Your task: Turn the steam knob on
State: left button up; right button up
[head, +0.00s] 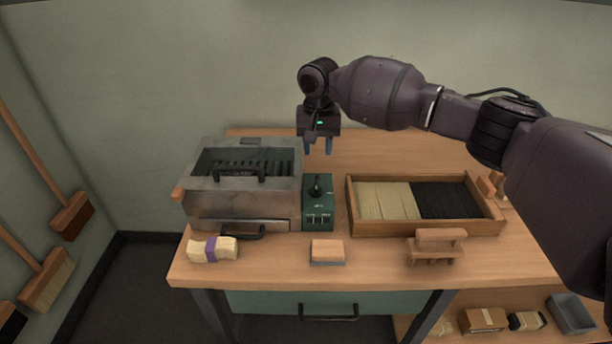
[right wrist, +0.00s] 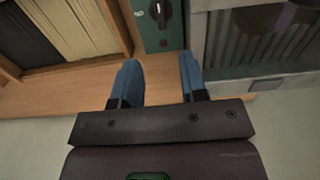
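The steam knob is a black knob (head: 316,188) on top of a small green control box (head: 319,218), just right of the grey metal steam unit (head: 245,208). In the right wrist view the knob (right wrist: 160,12) shows at the top edge, with a light pointer mark. My right gripper (head: 317,148) is above and behind the green box, fingers pointing down. Its two blue fingers (right wrist: 161,75) are apart with nothing between them, and they are clear of the knob. My left gripper is in neither view.
A wooden tray (head: 352,224) with pale and black bristles stands right of the green box. A banded bristle bundle (head: 212,249), a small wooden block (head: 327,249) and a wooden stand (head: 437,246) lie along the front. The bench (head: 375,155) behind the box is clear.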

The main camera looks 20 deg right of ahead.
aim_at(316, 183)
notch_tip(316, 183, down, 11)
jog(key=shift+w+b, duration=0.1)
jog(key=shift+b, duration=0.85)
grip_shut()
